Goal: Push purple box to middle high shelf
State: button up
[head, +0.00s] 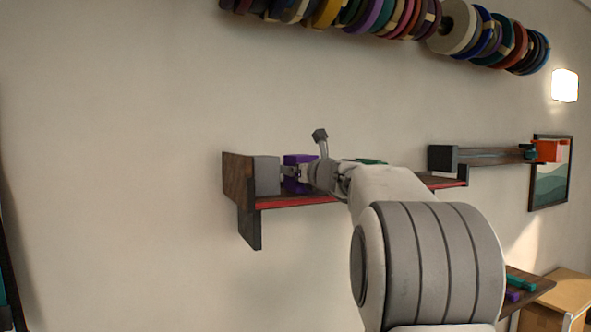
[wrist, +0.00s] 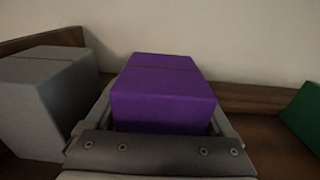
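The purple box (head: 297,160) sits on a dark wooden shelf with a red front edge (head: 298,200). In the wrist view the purple box (wrist: 163,95) fills the space between the fingers of my gripper (wrist: 163,125). One finger lies close along each side of the box. I cannot tell whether they press on it. In the head view my gripper (head: 303,172) is at the box from the right, and part of the box is hidden behind it.
A grey block (wrist: 42,95) stands close left of my gripper. A green block (wrist: 303,115) is on the right, with bare shelf between. Another shelf (head: 490,157) at the right holds a black block (head: 442,158) and an orange block (head: 546,151). Coloured spools (head: 400,18) hang above.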

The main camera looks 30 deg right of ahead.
jog(key=shift+o, duration=0.6)
jog(key=shift+s, duration=0.3)
jog(key=s+b, duration=0.4)
jog(key=s, duration=1.2)
jog(key=shift+s+a, duration=0.4)
jog(key=shift+a, duration=0.05)
